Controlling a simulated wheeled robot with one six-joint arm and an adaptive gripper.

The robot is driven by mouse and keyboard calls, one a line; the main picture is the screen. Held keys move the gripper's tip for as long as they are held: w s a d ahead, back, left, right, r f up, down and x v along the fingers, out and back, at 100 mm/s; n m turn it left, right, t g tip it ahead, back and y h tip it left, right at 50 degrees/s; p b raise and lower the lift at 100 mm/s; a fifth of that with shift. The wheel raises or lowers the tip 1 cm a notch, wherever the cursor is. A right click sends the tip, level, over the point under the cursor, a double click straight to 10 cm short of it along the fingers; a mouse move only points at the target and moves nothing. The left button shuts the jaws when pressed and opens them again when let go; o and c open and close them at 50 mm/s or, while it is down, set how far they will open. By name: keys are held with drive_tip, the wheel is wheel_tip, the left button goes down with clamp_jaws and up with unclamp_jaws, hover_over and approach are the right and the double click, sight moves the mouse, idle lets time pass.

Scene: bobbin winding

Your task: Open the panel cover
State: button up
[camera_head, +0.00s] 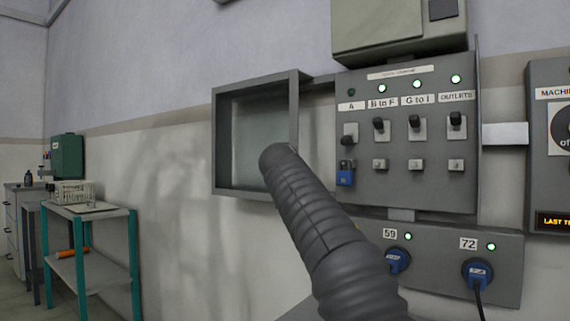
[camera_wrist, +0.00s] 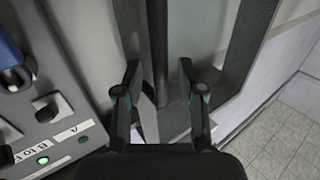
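The panel cover (camera_head: 222,140), a grey box frame with a clear window, stands swung out to the left of the grey switch panel (camera_head: 376,192), leaving the panel's switches uncovered. My ribbed arm crosses in front of the cover's lower right part in the head view, and my gripper is hidden there. In the wrist view my gripper (camera_wrist: 160,95) has its two fingers apart. A dark bar of the cover frame (camera_wrist: 157,45) shows between them, with gaps visible on both sides. I cannot tell whether either finger touches the frame.
A blue padlock-like piece (camera_head: 345,174) hangs at the panel's lower left. A socket box (camera_head: 440,262) with blue plugs sits below the panel. A grey box (camera_head: 395,25) is above. A green-legged table (camera_head: 90,212) stands far left, with open floor nearby.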

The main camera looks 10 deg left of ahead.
drive_tip(key=s+d, duration=0.1)
drive_tip(key=s, duration=1.1)
drive_tip(key=shift+d, duration=0.4)
drive_tip(key=shift+w, duration=0.1)
